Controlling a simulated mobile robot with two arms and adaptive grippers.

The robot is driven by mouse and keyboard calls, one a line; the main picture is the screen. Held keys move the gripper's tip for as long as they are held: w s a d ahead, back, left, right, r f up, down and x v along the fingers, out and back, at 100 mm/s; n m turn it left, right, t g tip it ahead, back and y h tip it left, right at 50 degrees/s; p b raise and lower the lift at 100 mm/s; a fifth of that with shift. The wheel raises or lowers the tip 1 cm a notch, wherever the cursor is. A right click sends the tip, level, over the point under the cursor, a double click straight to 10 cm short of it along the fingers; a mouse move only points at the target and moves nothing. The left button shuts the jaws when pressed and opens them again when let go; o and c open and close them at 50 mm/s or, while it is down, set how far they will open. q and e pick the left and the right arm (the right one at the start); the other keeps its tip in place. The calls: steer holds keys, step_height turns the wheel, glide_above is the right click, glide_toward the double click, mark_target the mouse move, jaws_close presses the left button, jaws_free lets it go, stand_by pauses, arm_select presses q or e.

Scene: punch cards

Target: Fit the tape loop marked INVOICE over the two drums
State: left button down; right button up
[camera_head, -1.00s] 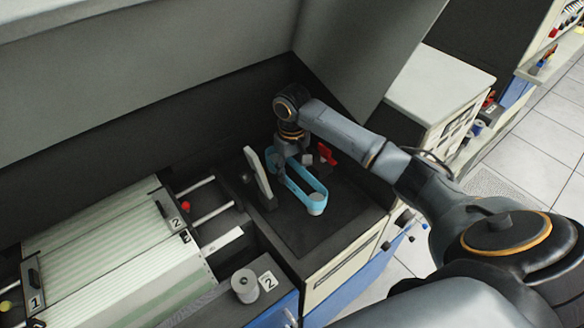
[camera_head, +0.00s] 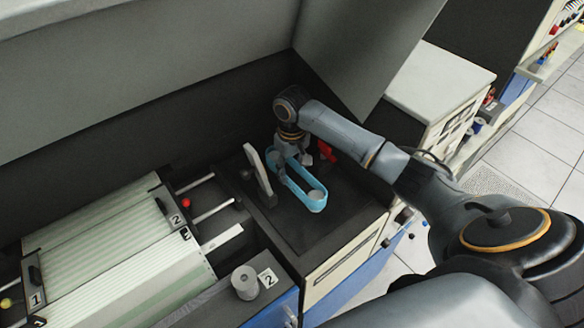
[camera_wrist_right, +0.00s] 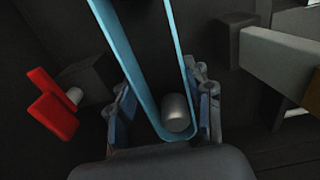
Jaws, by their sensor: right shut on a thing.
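The tape loop (camera_head: 292,187) is a light blue band with a long rounded shape, low over the dark deck (camera_head: 335,228); no INVOICE marking is legible. A pale drum (camera_head: 316,195) shows inside its near end. My right gripper (camera_head: 293,150) is at the far end, pointing down and shut on the loop. In the right wrist view, the fingers of the right gripper (camera_wrist_right: 165,112) flank the rounded end of the loop (camera_wrist_right: 152,80), with a grey drum (camera_wrist_right: 175,113) inside that end. Whether the loop is fully seated is hard to tell. My left gripper is out of view.
A pale upright plate (camera_head: 257,169) on a dark mount stands close left of the loop. A red part (camera_head: 326,152) stands close to the gripper on the right. A grey spool (camera_head: 245,282) sits at the front beside a "2" label. The deck's front right is bare.

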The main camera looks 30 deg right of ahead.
steer(key=shift+f, duration=0.85)
stand_by(0.4)
steer(key=o, duration=1)
step_height(320, 180, up, 12)
